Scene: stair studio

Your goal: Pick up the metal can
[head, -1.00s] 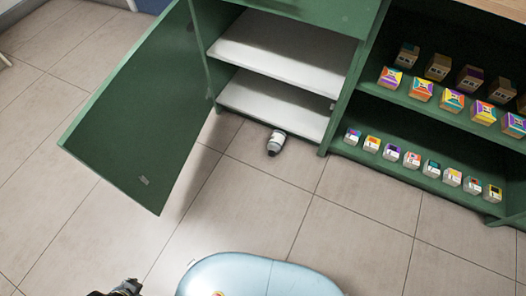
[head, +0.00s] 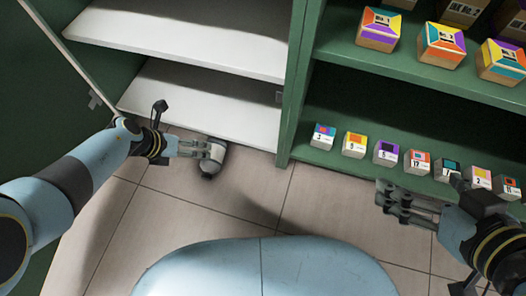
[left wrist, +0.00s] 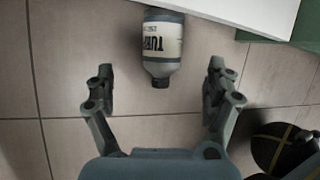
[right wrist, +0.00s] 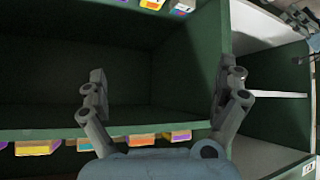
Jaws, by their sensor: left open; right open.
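The metal can (head: 212,160) is grey with a white label and a dark cap, and lies on the floor by the open cabinet's bottom edge. In the left wrist view the can (left wrist: 162,45) lies ahead, its cap end pointing toward the gripper, between the lines of the two fingers. My left gripper (head: 206,149) is open beside the can and overlaps it in the head view; I cannot tell if they touch. My right gripper (head: 385,197) is open and empty, in front of the lower box shelf. It also shows in the right wrist view (right wrist: 160,80).
The white cabinet shelf (head: 190,105) is just above and behind the can. The green door (head: 75,120) stands open at the left. Small boxes (head: 354,145) line the green shelving at the right. The tiled floor (head: 180,215) in front of the can is clear.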

